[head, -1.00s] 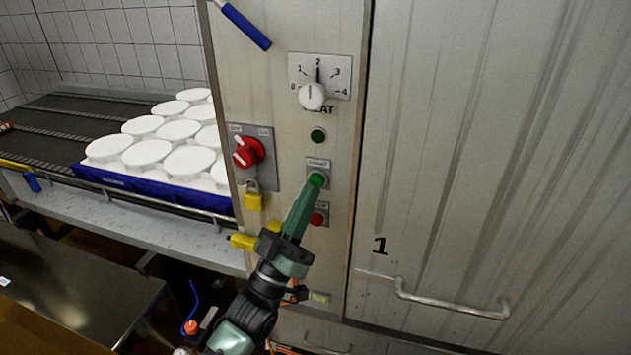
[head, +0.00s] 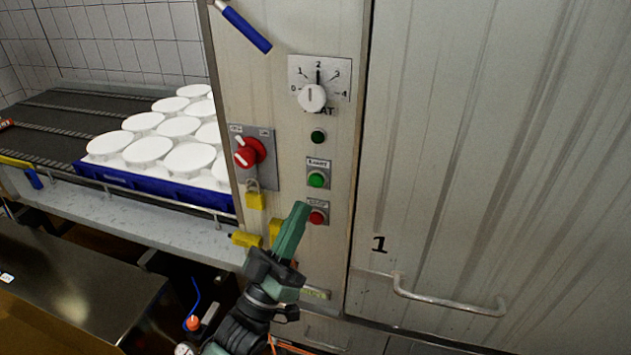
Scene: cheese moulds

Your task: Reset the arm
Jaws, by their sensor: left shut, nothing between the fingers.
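My left gripper (head: 298,212) is green, shut and empty. Its tip is in front of the control panel (head: 291,123), just left of the red stop button (head: 317,217). I cannot tell whether it touches the panel. The green start button (head: 317,179) is in plain view above the gripper tip. My left arm comes up from the bottom of the head view. My right gripper is not in view.
A cabinet door with a handle (head: 450,302) is at right. A blue tray (head: 150,187) of white moulds sits on a conveyor (head: 60,125) at left.

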